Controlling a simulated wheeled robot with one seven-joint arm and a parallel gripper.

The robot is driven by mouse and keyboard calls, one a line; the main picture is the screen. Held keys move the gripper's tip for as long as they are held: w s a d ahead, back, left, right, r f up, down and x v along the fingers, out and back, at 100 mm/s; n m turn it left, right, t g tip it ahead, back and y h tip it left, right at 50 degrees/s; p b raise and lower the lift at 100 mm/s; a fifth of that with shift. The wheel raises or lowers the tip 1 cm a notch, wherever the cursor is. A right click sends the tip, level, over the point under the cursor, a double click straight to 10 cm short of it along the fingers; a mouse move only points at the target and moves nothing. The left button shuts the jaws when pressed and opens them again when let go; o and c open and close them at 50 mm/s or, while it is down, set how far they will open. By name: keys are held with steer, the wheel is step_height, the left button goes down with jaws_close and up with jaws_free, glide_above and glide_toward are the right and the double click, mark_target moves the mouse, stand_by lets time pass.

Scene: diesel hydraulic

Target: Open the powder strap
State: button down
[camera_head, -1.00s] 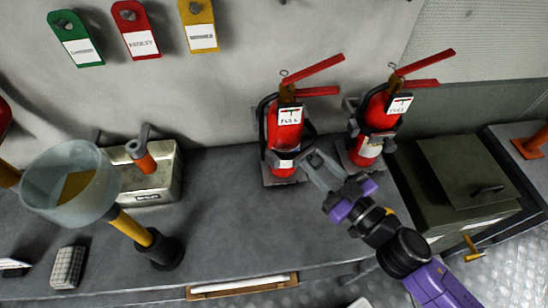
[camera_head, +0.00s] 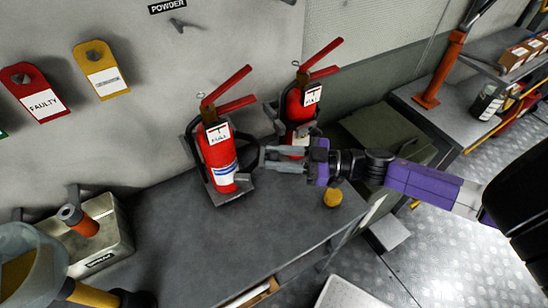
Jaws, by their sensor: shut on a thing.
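Two red fire extinguishers stand in dark brackets on the grey bench. The left extinguisher (camera_head: 217,158) has a label with blue stripes and a tag on its neck. The right extinguisher (camera_head: 296,103) stands just behind and to its right. A "POWDER" sign (camera_head: 168,6) is on the wall above. My gripper (camera_head: 268,158) is at the right side of the left extinguisher, its fingers level and pointing left. It is shut on a dark curved strap (camera_head: 248,144) standing out from that extinguisher's right side. The fingers partly hide the strap's end and the right extinguisher's lower part.
A greenish metal box (camera_head: 380,130) stands behind my arm. A grey case (camera_head: 92,240) and a translucent funnel (camera_head: 25,260) are at the bench's left. Red and yellow tags (camera_head: 101,70) hang on the wall. The bench front (camera_head: 215,260) is clear.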

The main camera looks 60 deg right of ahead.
steer(key=shift+f, duration=0.1)
steer(key=c, duration=1.1)
jaws_free()
steer(key=shift+w, duration=0.1)
steer(key=b+v, duration=0.2)
steer(key=v, duration=0.6)
